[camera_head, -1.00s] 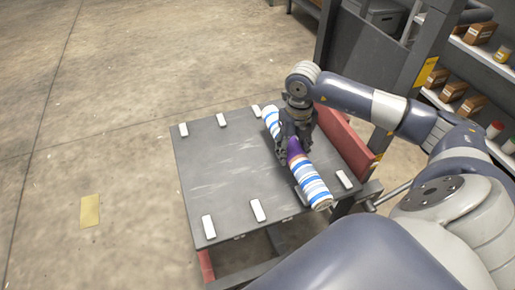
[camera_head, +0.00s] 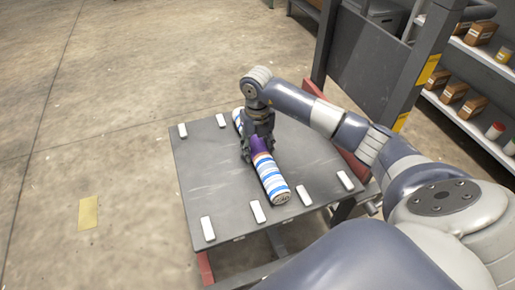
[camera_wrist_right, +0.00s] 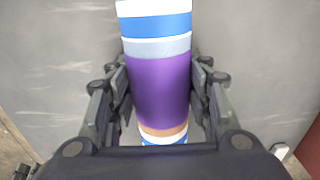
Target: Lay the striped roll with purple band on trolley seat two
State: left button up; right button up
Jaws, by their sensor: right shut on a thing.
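The striped roll with purple band (camera_head: 270,176) is white, blue and grey, with the purple band at its middle. My right gripper (camera_head: 256,148) is shut around that band from above. The wrist view shows the purple band (camera_wrist_right: 160,90) between both fingers. The trolley (camera_head: 205,180) has a dark flat top with small white blocks along its near and far edges. The roll's near end lies between the second near block (camera_head: 257,211) and the third near block (camera_head: 304,195). I cannot tell whether the roll touches the top. My left gripper is out of view.
A near-left block (camera_head: 208,229) and two far-left blocks stand clear, with bare top left of the roll. A dark machine frame (camera_head: 385,75) rises behind on the right. A shelf (camera_head: 480,125) with boxes and jars is at far right. Open floor lies left.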

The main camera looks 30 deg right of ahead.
aim_at(258, 143)
jog(key=o, duration=1.4)
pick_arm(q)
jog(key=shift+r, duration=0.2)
pick_arm(e)
jog(key=shift+r, duration=0.2)
notch_tip(258, 143, up, 12)
jog(key=shift+f+p, duration=0.1)
jog(key=shift+p, duration=0.95)
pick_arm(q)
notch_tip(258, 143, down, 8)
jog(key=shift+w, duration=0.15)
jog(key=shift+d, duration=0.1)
